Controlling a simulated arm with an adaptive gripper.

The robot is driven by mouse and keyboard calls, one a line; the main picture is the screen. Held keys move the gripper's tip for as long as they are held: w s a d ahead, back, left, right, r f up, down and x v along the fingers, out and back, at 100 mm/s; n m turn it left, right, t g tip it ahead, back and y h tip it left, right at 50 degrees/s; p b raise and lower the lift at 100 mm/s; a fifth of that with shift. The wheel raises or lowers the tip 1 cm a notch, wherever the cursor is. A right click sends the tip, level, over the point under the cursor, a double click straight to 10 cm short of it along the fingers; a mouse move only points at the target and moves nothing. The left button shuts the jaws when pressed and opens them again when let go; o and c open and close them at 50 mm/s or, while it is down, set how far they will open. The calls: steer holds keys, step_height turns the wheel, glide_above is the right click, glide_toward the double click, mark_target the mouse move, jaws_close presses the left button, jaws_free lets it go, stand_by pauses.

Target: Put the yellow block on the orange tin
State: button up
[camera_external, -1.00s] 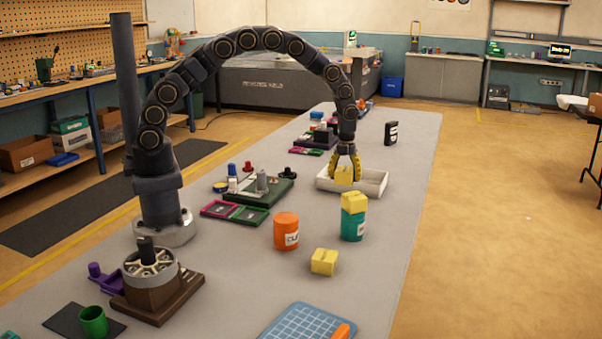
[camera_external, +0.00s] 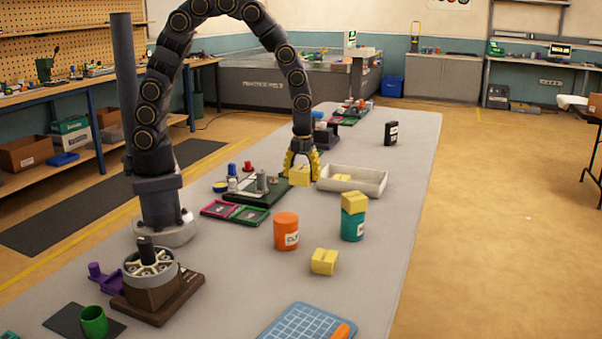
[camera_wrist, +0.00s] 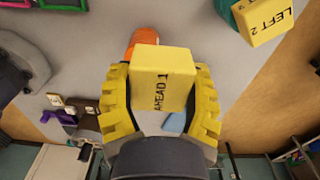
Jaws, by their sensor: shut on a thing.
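My gripper (camera_external: 301,170) is shut on a yellow block (camera_external: 299,177) and holds it in the air left of the white tray. In the wrist view the held block (camera_wrist: 161,77) sits between both yellow fingers and reads "AHEAD 1". The orange tin (camera_external: 286,232) stands upright on the table, nearer the camera than the gripper, with nothing on top. In the wrist view the tin (camera_wrist: 146,37) is mostly hidden behind the held block. Other yellow blocks show: one on the teal tin (camera_external: 353,203), one on the table (camera_external: 324,262), one in the tray (camera_external: 342,178).
The teal tin (camera_external: 352,229) with its block stands right of the orange tin. The white tray (camera_external: 375,186) lies behind them. A dark green board with parts (camera_external: 272,193) and pink and green frames (camera_external: 236,212) lie to the left. A blue grid mat (camera_external: 300,325) is in front.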

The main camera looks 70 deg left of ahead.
glide_toward(286, 217)
step_height(286, 217, down, 3)
steer(key=shift+s+f, duration=0.1)
steer(key=shift+f, duration=2.15)
steer(key=shift+f, duration=0.15)
steer(key=o, duration=1.1)
